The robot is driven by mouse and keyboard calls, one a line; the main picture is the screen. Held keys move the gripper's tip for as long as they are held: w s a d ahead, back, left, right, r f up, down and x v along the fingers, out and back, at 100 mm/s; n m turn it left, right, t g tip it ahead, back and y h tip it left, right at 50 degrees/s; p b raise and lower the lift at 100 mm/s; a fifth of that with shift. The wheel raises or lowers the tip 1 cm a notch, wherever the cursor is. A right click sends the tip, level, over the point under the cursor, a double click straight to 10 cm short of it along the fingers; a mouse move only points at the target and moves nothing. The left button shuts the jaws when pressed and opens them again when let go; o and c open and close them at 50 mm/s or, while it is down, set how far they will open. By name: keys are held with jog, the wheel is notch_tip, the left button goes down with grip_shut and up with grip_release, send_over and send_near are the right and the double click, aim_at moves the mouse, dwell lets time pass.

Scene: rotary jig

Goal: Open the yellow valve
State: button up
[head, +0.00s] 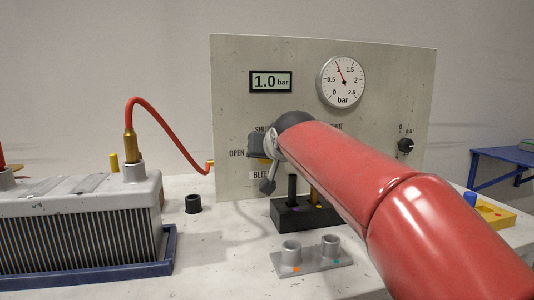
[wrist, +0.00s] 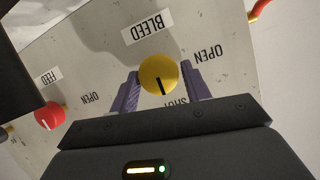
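In the head view my gripper (head: 259,151) is at the panel, and my red arm hides most of this spot.
A red FEED knob (wrist: 48,117) is beside the yellow one. The panel (head: 310,60) has a display (head: 270,82) reading 1.0 bar and a dial gauge (head: 341,81). A black block (head: 291,217) with handles and a grey two-cup holder (head: 312,259) stand below. A finned unit (head: 80,230) is left.

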jog(key=c, duration=0.6)
jog(key=shift+o, duration=0.2)
jog(key=shift+n+h, duration=0.3)
jog(key=n+t+h+b, duration=0.1)
jog(key=n+b, duration=0.3)
jog(key=n+t+h+b, duration=0.2)
jog(key=n+b, duration=0.2)
jog(key=a+f+n+t+h+b, duration=0.1)
jog(key=n+t+h+b, duration=0.1)
jog(key=n+b, duration=0.2)
jog(key=shift+s+n+b, duration=0.15)
jog(key=shift+n+b, duration=0.2)
jog(key=shift+n, duration=0.05)
jog(key=o, duration=1)
